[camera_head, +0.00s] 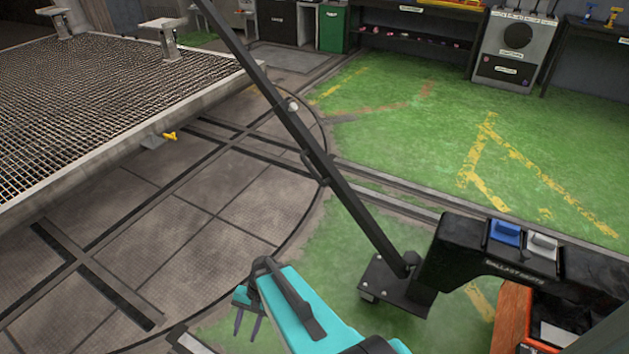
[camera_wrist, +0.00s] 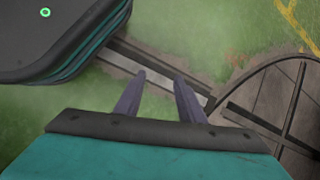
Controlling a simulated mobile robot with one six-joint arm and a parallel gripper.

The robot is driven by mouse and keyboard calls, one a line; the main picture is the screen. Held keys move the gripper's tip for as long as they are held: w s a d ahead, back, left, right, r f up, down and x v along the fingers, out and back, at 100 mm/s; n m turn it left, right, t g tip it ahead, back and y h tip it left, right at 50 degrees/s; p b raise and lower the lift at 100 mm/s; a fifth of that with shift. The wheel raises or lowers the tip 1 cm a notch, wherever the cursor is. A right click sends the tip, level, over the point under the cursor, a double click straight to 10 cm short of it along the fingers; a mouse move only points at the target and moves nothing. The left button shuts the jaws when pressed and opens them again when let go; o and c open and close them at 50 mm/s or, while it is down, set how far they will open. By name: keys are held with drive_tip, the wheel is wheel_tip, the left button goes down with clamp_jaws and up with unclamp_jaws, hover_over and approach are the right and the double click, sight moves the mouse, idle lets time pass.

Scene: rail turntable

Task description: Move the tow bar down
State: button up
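The tow bar (camera_head: 320,162) is a long dark bar that stands tilted, rising from a dark hinge plate at lower right toward the upper left and out of the top of the head view. A small ring or clip shows about halfway along it. My gripper (camera_head: 248,328) is low in the head view, left of the bar's foot and apart from it, with its fingers pointing down. In the wrist view my gripper (camera_wrist: 160,77) has its two fingers spread with nothing between them. I cannot make out the tow bar in the wrist view.
A flat wagon with a mesh deck (camera_head: 100,85) stands at left, with a yellow-handled latch (camera_head: 169,136) on its edge. The round turntable floor (camera_head: 185,215) carries rails. An orange crate (camera_head: 512,318) is at lower right. Green floor (camera_head: 400,130) lies open toward the benches.

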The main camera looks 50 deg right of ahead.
drive_tip(key=w+d+r+m+t+y+b, duration=0.25)
drive_tip(key=w+d+m+t+b, duration=0.35)
drive_tip(key=w+d, duration=0.4)
drive_tip(key=m+t+h+b, duration=0.7)
drive_tip(key=m+t+b, duration=0.5)
drive_tip(key=m, duration=0.5)
approach(317, 175)
drive_tip(key=s+p, duration=0.1)
drive_tip(key=s, duration=0.1)
drive_tip(key=shift+s+f+t, duration=0.15)
drive_tip(key=shift+f+t, duration=0.1)
drive_tip(key=shift+t, duration=0.15)
drive_tip(key=w+b, duration=0.1)
drive_tip(key=w, duration=0.3)
drive_tip(key=w+b, duration=0.1)
drive_tip(key=w, duration=0.4)
drive_tip(key=w+b, duration=0.1)
drive_tip(key=w, duration=0.3)
drive_tip(key=shift+w+a, duration=0.4)
clamp_jaws()
